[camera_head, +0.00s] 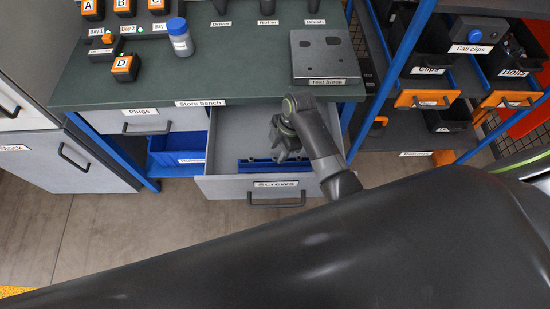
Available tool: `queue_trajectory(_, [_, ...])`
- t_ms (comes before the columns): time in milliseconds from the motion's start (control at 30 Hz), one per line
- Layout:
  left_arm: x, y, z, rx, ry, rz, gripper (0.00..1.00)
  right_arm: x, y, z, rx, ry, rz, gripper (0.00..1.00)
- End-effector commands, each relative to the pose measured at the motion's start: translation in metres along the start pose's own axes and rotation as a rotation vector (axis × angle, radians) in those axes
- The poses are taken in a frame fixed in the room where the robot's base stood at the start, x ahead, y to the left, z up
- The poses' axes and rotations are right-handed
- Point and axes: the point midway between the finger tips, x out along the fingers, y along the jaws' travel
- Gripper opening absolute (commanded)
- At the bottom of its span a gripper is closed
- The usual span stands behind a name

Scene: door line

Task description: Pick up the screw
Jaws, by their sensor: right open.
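The drawer labelled Screws (227,132) is pulled open under the store bench. A blue holder strip (252,165) lies inside it near the front wall. My right gripper (284,157) points down into the drawer, just over the strip. Its jaws are open. I cannot make out a screw; small dark details along the strip are too small to tell, and the gripper covers part of it. My left gripper is not in view.
A blue bin (177,150) sits left of the drawer.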

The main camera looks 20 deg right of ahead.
Motion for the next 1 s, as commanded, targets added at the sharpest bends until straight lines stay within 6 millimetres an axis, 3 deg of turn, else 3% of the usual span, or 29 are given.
queue_trajectory(433, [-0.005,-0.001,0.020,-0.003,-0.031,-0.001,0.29,0.045,0.002,0.006,0.001,0.001,-0.002,0.41])
queue_trajectory(767, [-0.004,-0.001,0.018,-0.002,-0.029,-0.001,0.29,0.051,0.002,0.006,0.000,0.000,0.001,0.41])
queue_trajectory(1000, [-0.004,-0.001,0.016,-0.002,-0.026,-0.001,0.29,0.051,0.002,0.006,0.000,-0.001,0.000,0.12])
